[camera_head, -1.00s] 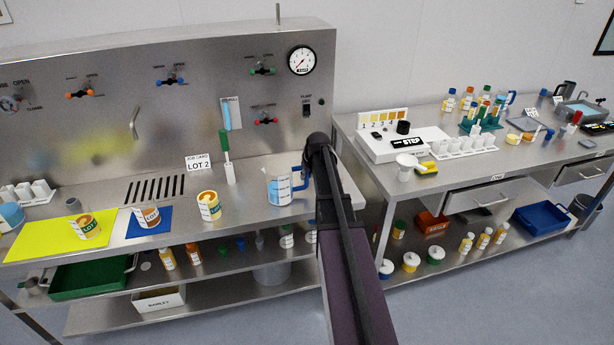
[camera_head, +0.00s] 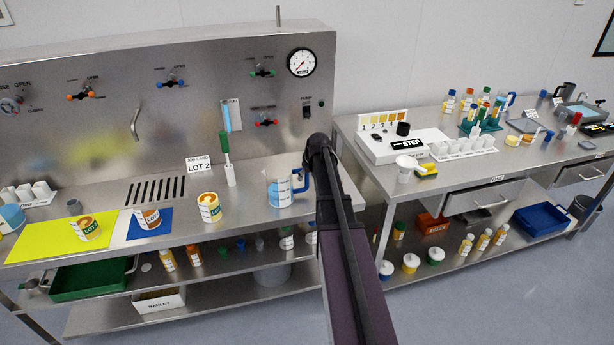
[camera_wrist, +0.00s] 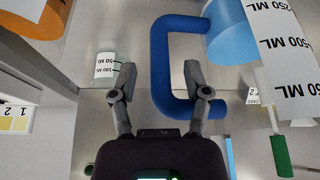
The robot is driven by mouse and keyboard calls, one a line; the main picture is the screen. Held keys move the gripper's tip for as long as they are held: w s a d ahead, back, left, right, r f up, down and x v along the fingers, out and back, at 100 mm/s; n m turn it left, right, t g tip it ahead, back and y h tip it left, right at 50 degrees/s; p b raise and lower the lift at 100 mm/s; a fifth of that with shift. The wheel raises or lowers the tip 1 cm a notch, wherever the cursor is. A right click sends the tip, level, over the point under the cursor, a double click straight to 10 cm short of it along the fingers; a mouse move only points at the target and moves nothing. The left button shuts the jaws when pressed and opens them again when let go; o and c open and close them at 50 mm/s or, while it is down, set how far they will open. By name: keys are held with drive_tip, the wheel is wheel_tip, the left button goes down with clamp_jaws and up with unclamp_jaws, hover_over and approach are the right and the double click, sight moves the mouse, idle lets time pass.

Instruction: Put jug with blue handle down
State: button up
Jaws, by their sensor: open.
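The jug with blue handle (camera_head: 279,190) stands upright on the steel bench in the head view, just left of my arm. In the wrist view its blue handle (camera_wrist: 163,62) is large and close, with the clear, marked jug body (camera_wrist: 275,45) at the upper right. My gripper (camera_wrist: 160,78) is open. Its two fingers are spread to either side of the handle's grip bar, and the right finger overlaps the handle's lower arm. I cannot tell whether either finger touches the handle. In the head view my arm hides the gripper.
A labelled tub (camera_head: 209,207) stands left of the jug, and a white holder with a green-handled brush (camera_head: 227,160) stands behind. A blue mat (camera_head: 133,230) and a yellow mat (camera_head: 40,240) lie further left. The side bench (camera_head: 370,150) begins right of my arm. Bench between tub and jug is clear.

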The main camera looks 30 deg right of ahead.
drive_tip(key=p+v, duration=1)
drive_tip(key=v, duration=0.1)
drive_tip(key=shift+r, duration=0.2)
drive_tip(key=shift+s, duration=0.1)
drive_tip(key=shift+a, duration=0.1)
idle(0.7)
drive_tip(key=s+a+g, duration=0.1)
drive_tip(key=s+a, duration=0.5)
drive_tip(key=a, duration=0.4)
drive_tip(key=s+a+f+g, duration=0.1)
drive_tip(key=s+a+g, duration=0.1)
drive_tip(key=s+a, duration=0.4)
drive_tip(key=s+a+n+g, duration=0.1)
drive_tip(key=s+a, duration=0.5)
drive_tip(key=a, duration=1)
drive_tip(key=shift+f+g, duration=0.25)
drive_tip(key=shift+g, duration=0.05)
drive_tip(key=shift+f, duration=0.1)
wheel_tip(320, 180, down, 5)
drive_tip(key=b, duration=0.5)
drive_tip(key=shift+f, duration=0.1)
